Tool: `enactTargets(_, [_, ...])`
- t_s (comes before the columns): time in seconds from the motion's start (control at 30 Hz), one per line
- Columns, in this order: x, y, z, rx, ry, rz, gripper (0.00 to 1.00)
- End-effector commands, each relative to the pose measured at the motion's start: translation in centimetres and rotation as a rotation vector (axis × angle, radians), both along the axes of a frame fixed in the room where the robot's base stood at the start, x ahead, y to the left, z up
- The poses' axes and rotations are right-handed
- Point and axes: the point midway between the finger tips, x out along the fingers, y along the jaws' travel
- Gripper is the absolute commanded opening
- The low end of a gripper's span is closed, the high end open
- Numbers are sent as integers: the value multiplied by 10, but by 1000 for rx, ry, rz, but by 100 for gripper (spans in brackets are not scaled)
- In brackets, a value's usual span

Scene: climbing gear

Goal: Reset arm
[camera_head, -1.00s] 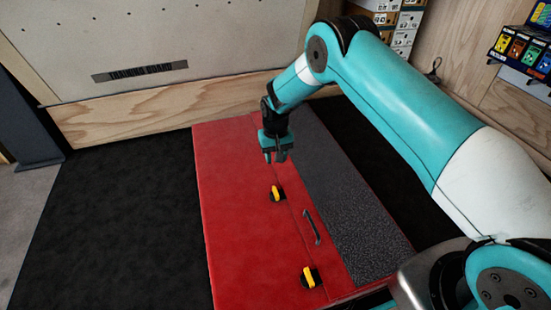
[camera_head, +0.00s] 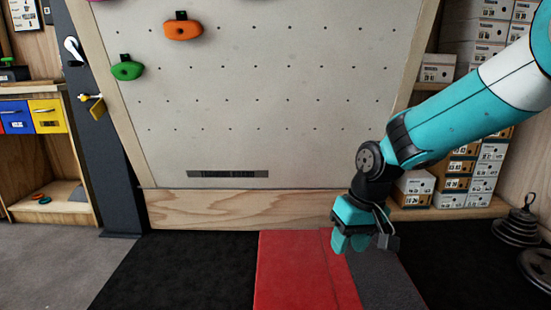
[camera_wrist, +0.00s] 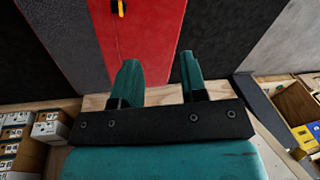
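My gripper (camera_head: 350,241) hangs from my teal arm in front of the climbing wall, above the far end of the red and grey mat (camera_head: 290,275). In the wrist view my gripper (camera_wrist: 158,75) has its two teal fingers spread apart with nothing between them. The mat also shows there (camera_wrist: 150,35), with a yellow latch (camera_wrist: 118,8) on it at the top edge.
The climbing wall (camera_head: 240,100) stands behind, with an orange hold (camera_head: 183,29) and a green hold (camera_head: 127,69). Shoe boxes (camera_head: 414,184) are stacked at the right, near weight plates (camera_head: 517,226). A dark post (camera_head: 103,140) and shelf with bins stand left. Black floor beside the mat is clear.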

Motion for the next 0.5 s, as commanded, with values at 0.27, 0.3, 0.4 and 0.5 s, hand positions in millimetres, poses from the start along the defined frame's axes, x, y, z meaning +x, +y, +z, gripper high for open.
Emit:
enactTargets(0.27, [-137,4,94,97,-43,181,39])
enactTargets(0.3, [-153,4,100,107,-47,201,39])
enactTargets(0.4, [-189,3,110,129,-57,248,39])
enactTargets(0.5, [-221,1,116,148,-66,289,39])
